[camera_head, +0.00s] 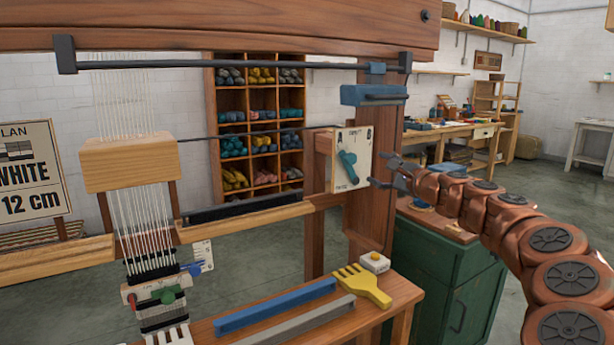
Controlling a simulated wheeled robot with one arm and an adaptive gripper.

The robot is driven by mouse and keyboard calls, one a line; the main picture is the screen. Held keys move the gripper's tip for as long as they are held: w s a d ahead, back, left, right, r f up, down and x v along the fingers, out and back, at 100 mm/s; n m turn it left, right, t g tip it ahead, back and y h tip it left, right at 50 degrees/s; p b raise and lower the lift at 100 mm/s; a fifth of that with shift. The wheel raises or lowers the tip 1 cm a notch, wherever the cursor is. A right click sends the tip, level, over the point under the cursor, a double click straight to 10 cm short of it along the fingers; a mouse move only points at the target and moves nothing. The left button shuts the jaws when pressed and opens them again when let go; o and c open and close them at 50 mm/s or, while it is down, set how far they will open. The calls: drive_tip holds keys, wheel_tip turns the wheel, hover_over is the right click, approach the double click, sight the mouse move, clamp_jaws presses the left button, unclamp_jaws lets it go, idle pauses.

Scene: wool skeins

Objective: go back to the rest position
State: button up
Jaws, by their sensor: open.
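My gripper (388,178) is at the end of my copper-coloured arm, which reaches in from the right. It is open, and I see nothing between its fingers. It is just right of a white panel (352,160) with a teal lever, fixed on the wooden loom frame (372,215). I cannot tell whether the fingers touch the panel or the post.
A wooden bench (400,292) holds a blue bar (275,306), a grey bar (300,322), a yellow comb (362,285) and a small white box (375,262). A green cabinet (440,280) stands below my arm. Cubbies (262,130) hold skeins behind. Floor at right is clear.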

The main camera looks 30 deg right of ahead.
drive_tip(key=a+n+g+y, duration=0.55)
drive_tip(key=a+n, duration=0.35)
drive_tip(key=a, duration=1.6)
drive_tip(key=s+a+f+n+g+y, duration=0.1)
drive_tip(key=s+a+f+n+g, duration=0.25)
drive_tip(key=s+a+f, duration=0.4)
drive_tip(key=s+a+f+n+g, duration=0.3)
drive_tip(key=s+a+f+n, duration=0.2)
drive_tip(key=a, duration=0.6)
drive_tip(key=s+a+f+n+g+h, duration=0.1)
drive_tip(key=s+f+n+g+h, duration=0.25)
drive_tip(key=s+f, duration=0.75)
drive_tip(key=s+d+f+n+g+h, duration=0.1)
drive_tip(key=s+d+f+g+h, duration=0.2)
drive_tip(key=s, duration=0.5)
drive_tip(key=s+d+f+n+g+h, duration=0.1)
drive_tip(key=s+d+f+g, duration=0.2)
drive_tip(key=s, duration=0.6)
wheel_tip(320, 180, up, 24)
drive_tip(key=t+p, duration=0.1)
drive_tip(key=p, duration=2.1)
drive_tip(key=shift+s+d+t+p, duration=0.35)
drive_tip(key=shift+d+p, duration=0.05)
